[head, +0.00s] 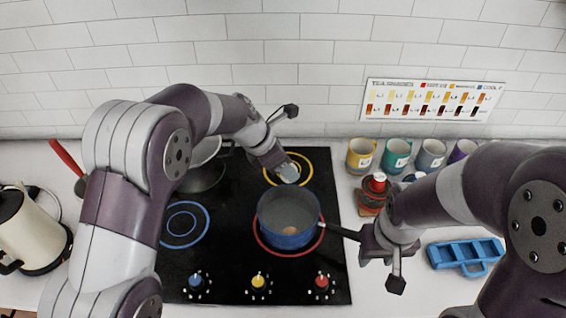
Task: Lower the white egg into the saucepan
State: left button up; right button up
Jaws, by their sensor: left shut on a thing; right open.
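My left gripper (281,166) is shut on the white egg (290,173), which shows as a small pale shape at the fingertips. It is over the yellow ring, behind the saucepan's far rim in the picture. The blue saucepan (288,238) sits on the red ring, with its dark handle (338,231) pointing right. A brownish egg (289,230) shows inside, low in the pan. My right gripper (378,262) is open beside the end of the handle. I cannot tell whether the handle lies between its fingers.
A dark pot (205,175) stands at the back left of the black hob (225,262), partly behind my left arm. A cream kettle (28,228) is at far left. Several mugs (397,154), a red-topped item (375,187) and a blue tray (466,254) are at right.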

dwell(0.4)
pick_arm(q)
notch_tip(320, 180, down, 10)
jog(key=b, duration=0.6)
jog(key=shift+f, duration=0.15)
pick_arm(e)
jog(key=shift+f, duration=2.9)
pick_arm(q)
jog(key=shift+f+b, duration=1.7)
jog(key=shift+f, duration=0.85)
pick_arm(e)
jog(key=shift+f, duration=1.65)
pick_arm(q)
jog(key=o, duration=0.8)
jog(key=shift+c, duration=0.2)
jog(key=shift+r, duration=0.1)
